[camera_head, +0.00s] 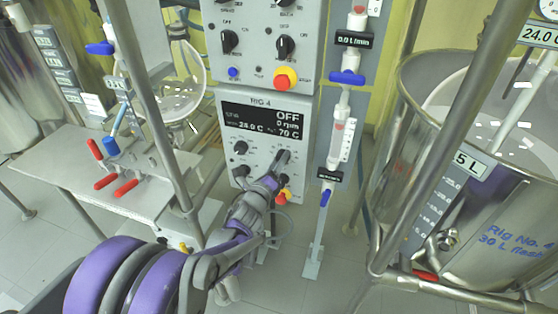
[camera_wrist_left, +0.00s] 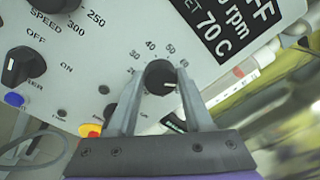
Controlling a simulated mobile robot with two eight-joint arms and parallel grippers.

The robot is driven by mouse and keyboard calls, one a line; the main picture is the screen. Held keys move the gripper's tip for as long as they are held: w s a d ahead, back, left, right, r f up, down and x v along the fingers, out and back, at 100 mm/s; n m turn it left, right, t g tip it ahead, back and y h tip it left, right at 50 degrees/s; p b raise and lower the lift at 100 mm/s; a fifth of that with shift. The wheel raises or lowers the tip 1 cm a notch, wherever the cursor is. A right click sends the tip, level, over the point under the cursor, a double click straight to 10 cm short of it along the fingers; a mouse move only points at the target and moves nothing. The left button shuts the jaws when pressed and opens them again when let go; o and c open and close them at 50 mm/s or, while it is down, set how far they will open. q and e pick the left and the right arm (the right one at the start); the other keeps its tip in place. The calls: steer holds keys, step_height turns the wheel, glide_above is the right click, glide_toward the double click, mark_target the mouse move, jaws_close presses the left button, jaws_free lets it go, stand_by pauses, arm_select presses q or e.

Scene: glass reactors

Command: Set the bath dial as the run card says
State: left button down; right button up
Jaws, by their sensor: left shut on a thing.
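The bath dial (camera_wrist_left: 159,76) is a small black round knob on the panel of the grey RIG 4 control box (camera_head: 234,148). Its white mark points to the right in the left wrist view, past the printed 60; the numbers beyond are hidden by a finger. The display (camera_head: 262,118) reads OFF, 0 rpm, 24.0 C and 70 C. My left gripper (camera_head: 282,159) is shut on the dial, one finger on each side, and hides it in the head view. I cannot make out a run card. My right gripper is not in view.
The speed knob (camera_wrist_left: 53,4) and the black power switch (camera_wrist_left: 22,65) sit beside the dial. An orange-yellow stop button (camera_wrist_left: 90,130) is close to the gripper. A flowmeter column (camera_head: 338,130) stands right of the box, and a large steel vessel (camera_head: 510,220) further right.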

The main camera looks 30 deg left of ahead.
arm_select(q)
steer(key=shift+m, duration=0.6)
steer(key=shift+c, duration=1.5)
jaws_free()
steer(key=s+d+p, duration=0.1)
steer(key=s, duration=0.9)
steer(key=shift+s+d, duration=0.35)
steer(key=shift+r, duration=0.1)
